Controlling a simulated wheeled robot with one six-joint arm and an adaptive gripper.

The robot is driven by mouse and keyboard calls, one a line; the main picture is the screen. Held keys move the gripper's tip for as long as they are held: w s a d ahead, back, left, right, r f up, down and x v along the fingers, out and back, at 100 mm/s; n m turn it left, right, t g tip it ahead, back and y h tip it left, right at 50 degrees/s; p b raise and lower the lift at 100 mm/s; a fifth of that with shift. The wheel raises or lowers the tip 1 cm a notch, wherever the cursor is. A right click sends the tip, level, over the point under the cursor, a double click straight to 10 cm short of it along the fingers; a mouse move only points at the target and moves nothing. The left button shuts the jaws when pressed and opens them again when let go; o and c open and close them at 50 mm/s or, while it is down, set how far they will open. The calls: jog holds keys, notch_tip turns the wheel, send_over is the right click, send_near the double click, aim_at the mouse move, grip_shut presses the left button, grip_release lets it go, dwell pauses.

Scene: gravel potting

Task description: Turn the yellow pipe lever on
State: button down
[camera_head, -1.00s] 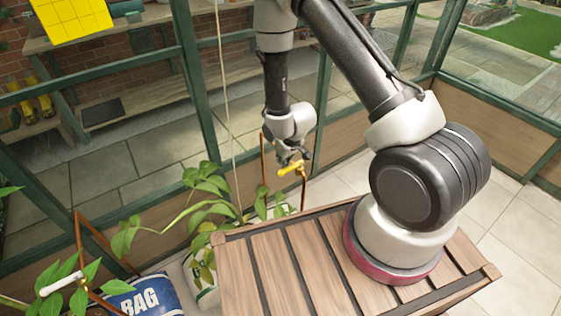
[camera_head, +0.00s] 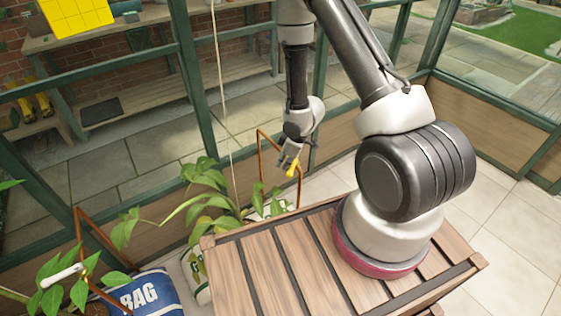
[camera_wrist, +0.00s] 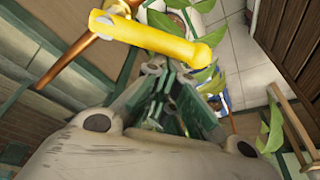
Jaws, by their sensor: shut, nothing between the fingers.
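The yellow lever (camera_head: 293,170) sits on a copper pipe (camera_head: 261,152) beyond the wooden table. In the head view it looks short and steep, partly covered by my gripper. In the wrist view the yellow lever (camera_wrist: 165,40) lies across the top of the picture, its pivot end on the copper pipe (camera_wrist: 75,55) at left. My gripper (camera_head: 287,160) is at the lever, its fingers pointing down. In the wrist view my gripper (camera_wrist: 172,100) is shut and empty, with its fingertips close below the lever. I cannot tell if they touch.
A white lever (camera_head: 63,275) is on another copper pipe (camera_head: 85,235) at the lower left. Leafy plants (camera_head: 205,185) stand left of the yellow lever. A blue bag (camera_head: 140,297) lies below them. The slatted wooden table (camera_head: 265,265) is in front.

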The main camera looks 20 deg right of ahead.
aim_at(293, 169)
jog(key=s+n, duration=0.1)
jog(key=n, duration=0.1)
jog(key=d+n+g, duration=0.1)
jog(key=shift+s+d+n, duration=0.2)
jog(key=shift+s+n, duration=0.15)
jog(key=shift+n, duration=0.05)
jog(key=n, duration=0.1)
jog(key=s+d+n+g, duration=0.1)
jog(key=n, duration=0.1)
jog(key=shift+d+y, duration=0.25)
jog(key=shift+y, duration=0.05)
jog(key=shift+s+d+n, duration=0.3)
jog(key=shift+s+d, duration=0.05)
jog(key=shift+d, duration=0.5)
